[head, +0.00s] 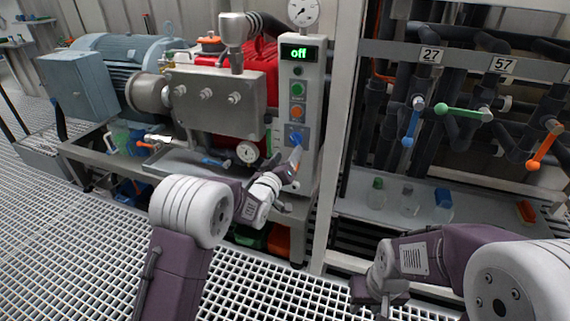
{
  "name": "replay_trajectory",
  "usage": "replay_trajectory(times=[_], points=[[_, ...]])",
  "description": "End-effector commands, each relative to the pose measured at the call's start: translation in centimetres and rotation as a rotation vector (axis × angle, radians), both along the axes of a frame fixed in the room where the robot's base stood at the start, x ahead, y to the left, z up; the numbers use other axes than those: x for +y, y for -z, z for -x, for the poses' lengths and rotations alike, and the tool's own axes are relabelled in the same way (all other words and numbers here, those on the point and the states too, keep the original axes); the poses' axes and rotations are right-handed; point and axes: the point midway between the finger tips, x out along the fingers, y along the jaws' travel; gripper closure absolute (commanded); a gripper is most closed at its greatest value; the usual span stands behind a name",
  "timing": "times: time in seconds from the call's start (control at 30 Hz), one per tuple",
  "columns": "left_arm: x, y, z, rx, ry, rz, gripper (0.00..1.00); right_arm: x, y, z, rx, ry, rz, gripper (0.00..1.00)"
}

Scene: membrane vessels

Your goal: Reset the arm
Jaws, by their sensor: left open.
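My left arm reaches from the bottom left up to the control panel (300,80) of the pump unit. My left gripper (295,158) is open, just below the blue knob (295,137) at the panel's lower part; I cannot tell whether it touches the knob. The panel's display (299,53) reads "off" in green, above a green button (297,89) and an orange button (297,112). My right arm comes in from the lower right, bent, with my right gripper (378,297) low over the floor grating. Its fingers are too unclear to read.
A red pump (262,68) and a blue-grey motor (125,60) stand at left. At right, pipes carry a blue handle (412,122), a green handle (460,112) and an orange handle (545,145), above a shelf (350,208) with bottles. A post (342,100) separates both sides.

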Motion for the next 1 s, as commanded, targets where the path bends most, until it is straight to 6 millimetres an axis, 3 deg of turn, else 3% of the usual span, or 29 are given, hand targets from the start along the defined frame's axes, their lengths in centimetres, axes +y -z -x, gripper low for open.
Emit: replay_trajectory(times=[0.03, 0.13, 0.53, 0.67, 0.77, 0.83, 1.0], points=[[0.2, 0.6, 0.6, -0.002, 0.0, 0.001, 0.39, 0.0, 1.5, 0.0, -0.001, 0.0, 0.0, 0.64], [0.5, 0.4, 1.5, -0.002, 0.0, 0.001, 0.39, 0.0, 2.0, 0.0, -0.001, 0.0, 0.0, 0.64], [1.1, -0.7, 1.7, -0.003, -0.009, 0.001, 0.39, 0.0, 1.3, -0.1, -0.002, 0.0, 0.0, 0.64], [3.2, -5.6, 1.7, -0.057, -0.043, 0.013, 0.39, 0.0, -0.2, -0.1, -0.002, 0.0, 0.0, 0.64], [7.2, -10.9, 3.4, -0.054, -0.111, 0.012, 0.39, 0.0, -2.8, 0.0, -0.002, 0.0, 0.0, 0.64], [10.6, -9.5, 6.2, 0.113, -0.176, -0.065, 0.39, 0.0, -4.2, -0.1, -0.002, 0.0, 0.0, 0.64], [14.7, -1.2, 14.4, 0.534, -0.208, -0.264, 0.39, 0.0, -5.3, -0.1, -0.002, 0.0, 0.0, 0.64]])
